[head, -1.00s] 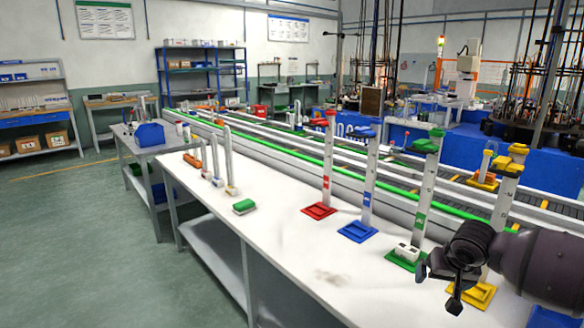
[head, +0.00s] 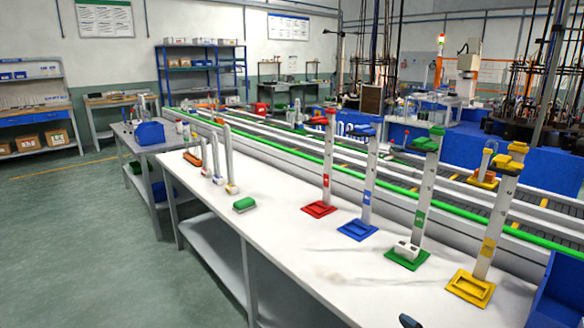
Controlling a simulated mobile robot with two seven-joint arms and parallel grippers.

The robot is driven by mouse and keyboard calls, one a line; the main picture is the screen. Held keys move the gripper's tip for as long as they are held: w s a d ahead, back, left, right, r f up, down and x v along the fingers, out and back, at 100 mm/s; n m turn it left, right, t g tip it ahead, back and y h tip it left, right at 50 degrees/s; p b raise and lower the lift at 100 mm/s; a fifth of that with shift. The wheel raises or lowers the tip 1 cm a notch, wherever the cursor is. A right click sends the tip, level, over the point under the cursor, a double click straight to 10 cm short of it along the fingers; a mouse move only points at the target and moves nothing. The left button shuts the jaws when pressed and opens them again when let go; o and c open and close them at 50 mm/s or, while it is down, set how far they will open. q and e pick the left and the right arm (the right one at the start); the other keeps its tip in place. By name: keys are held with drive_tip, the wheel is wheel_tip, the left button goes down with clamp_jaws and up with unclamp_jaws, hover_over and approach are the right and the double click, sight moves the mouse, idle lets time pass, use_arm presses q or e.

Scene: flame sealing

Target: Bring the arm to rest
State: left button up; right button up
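At the bottom edge of the head view only a small dark tip (head: 410,321) shows. It looks like a piece of my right gripper, but the rest is cut off, so its opening cannot be seen. My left gripper is not in view. On the white table (head: 310,262) stand four upright posts with coloured bases: red (head: 319,209), blue (head: 357,231), green (head: 407,257) and yellow (head: 470,287). A small white block (head: 406,249) sits on the green base.
A green pad (head: 244,204) lies left of the posts, near several thin upright tubes in small holders (head: 232,188). A blue bin (head: 560,300) is at the right edge. A conveyor with a green rail (head: 330,165) runs behind the table. The front middle of the table is clear.

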drive_tip(key=s+d+f+m+g+h, duration=0.1)
drive_tip(key=s+d+f+m+h, duration=0.1)
drive_tip(key=s+f, duration=0.5)
drive_tip(key=s+d+f+m+g+h, duration=0.2)
drive_tip(key=s+f, duration=0.6)
drive_tip(key=s, duration=0.8)
drive_tip(key=d+m+h, duration=0.1)
drive_tip(key=d+m, duration=0.1)
drive_tip(key=d, duration=0.1)
drive_tip(key=shift+s+d+f+m+h, duration=0.15)
drive_tip(key=shift+s+d+m+h, duration=0.15)
drive_tip(key=shift+s+d+m, duration=0.1)
